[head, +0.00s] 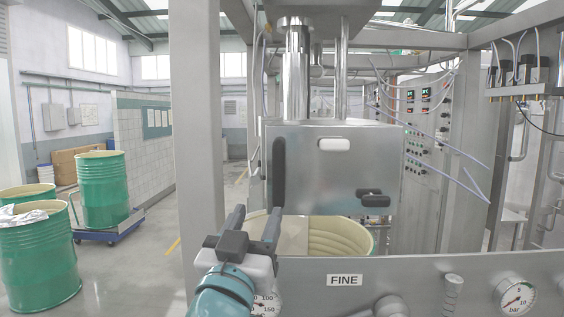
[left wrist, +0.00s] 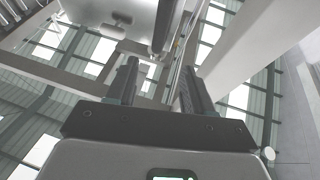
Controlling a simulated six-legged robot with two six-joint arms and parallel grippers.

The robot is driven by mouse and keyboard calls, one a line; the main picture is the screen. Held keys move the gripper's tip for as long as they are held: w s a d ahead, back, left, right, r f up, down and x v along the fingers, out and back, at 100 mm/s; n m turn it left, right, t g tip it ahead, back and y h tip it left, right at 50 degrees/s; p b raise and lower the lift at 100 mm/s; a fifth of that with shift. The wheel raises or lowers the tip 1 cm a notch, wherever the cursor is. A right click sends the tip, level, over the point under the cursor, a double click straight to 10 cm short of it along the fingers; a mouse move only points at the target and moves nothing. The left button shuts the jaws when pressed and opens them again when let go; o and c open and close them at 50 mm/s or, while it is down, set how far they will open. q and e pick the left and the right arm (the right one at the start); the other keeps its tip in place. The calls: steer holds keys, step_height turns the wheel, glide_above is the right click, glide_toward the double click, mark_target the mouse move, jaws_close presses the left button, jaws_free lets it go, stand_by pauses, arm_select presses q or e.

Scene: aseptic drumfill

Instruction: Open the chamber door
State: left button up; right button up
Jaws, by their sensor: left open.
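The steel chamber (head: 340,165) hangs in the middle of the head view with its flat front towards me. It has a long black upright handle (head: 279,172) at its left edge, a white oval piece (head: 333,144) near the top and a black latch (head: 373,198) at lower right. The front looks closed. My left gripper (head: 256,212) is open and empty, just below and left of the black handle, apart from it. In the left wrist view its two fingers (left wrist: 158,68) point up, with the chamber (left wrist: 112,20) beyond them at the top. My right gripper is out of view.
A green drum with a cream liner (head: 340,238) stands open below the chamber. A steel panel marked FINE (head: 430,275) with gauges crosses the front. A thick steel post (head: 199,120) stands left of the chamber. Green drums (head: 103,190) stand further left.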

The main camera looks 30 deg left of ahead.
mark_target(277, 165)
arm_select(q)
steer(key=p+x, duration=0.1)
steer(key=x, duration=0.3)
steer(key=r+p+x, duration=0.1)
steer(key=p+x, duration=0.1)
steer(key=x, duration=0.3)
steer(key=p+x, duration=0.2)
steer(key=x, duration=0.3)
steer(key=shift+s+d+r, duration=0.15)
steer(key=shift+s+r, duration=0.05)
steer(key=shift+s, duration=0.1)
steer(key=shift+w+a+f+p, duration=0.1)
steer(key=shift+w+a+p, duration=0.15)
steer(key=shift+w, duration=0.25)
steer(key=shift+w+a+p, duration=0.2)
steer(key=shift+w, duration=0.35)
steer(key=shift+s+d+r, duration=0.2)
steer(key=shift+s, duration=0.2)
steer(key=shift+w+f, duration=0.1)
jaws_close()
